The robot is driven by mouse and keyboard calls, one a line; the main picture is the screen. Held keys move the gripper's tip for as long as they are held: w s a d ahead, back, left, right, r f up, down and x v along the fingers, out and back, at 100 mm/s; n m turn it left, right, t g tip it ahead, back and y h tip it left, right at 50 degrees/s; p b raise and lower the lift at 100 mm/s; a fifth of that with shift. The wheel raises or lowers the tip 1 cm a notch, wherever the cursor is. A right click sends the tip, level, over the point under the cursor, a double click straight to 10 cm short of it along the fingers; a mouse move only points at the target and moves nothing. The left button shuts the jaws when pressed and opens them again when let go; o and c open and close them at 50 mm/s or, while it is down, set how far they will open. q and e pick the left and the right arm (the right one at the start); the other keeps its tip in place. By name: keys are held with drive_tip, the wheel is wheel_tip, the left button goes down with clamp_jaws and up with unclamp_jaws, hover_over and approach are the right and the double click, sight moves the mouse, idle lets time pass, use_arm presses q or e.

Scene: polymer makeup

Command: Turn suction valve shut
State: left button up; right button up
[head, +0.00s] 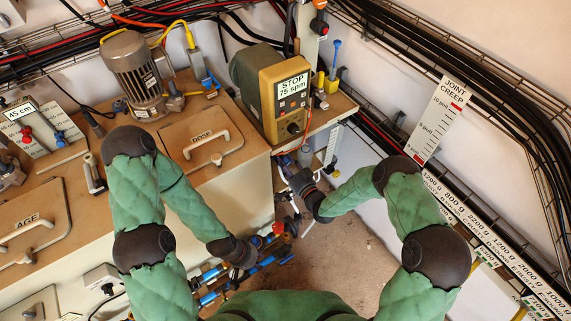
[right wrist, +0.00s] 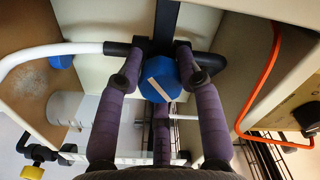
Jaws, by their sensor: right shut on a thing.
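A blue knob (right wrist: 158,78) with a white stripe sits on a black pipe fitting in the right wrist view. I take it for the suction valve; no label on it is readable. The stripe runs at a slant, from upper left to lower right. My right gripper (right wrist: 158,62) is shut on this knob, with a purple finger on each side. In the head view my right gripper (head: 294,178) is low beside the cabinet under the yellow pump, and the knob is hard to make out there. My left gripper (head: 243,262) hangs over blue pipework; its fingers are unclear.
A white hose (right wrist: 60,48) enters the fitting from the left, and an orange tube (right wrist: 262,100) hangs at right. The pump (head: 285,90) reads "STOP 75 spm". Blue pipes and red-handled fittings (head: 278,228) crowd the floor between my arms. Bare floor (head: 335,250) lies right of them.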

drive_tip(key=m, duration=0.4)
drive_tip(key=shift+s+a+f, duration=0.15)
drive_tip(key=shift+s+f, duration=0.05)
drive_tip(key=shift+m, duration=1.8)
drive_tip(key=shift+s+a, duration=0.1)
drive_tip(key=o, duration=1)
drive_tip(key=shift+o, duration=0.8)
drive_tip(key=shift+r, duration=0.15)
drive_tip(key=shift+d, duration=0.2)
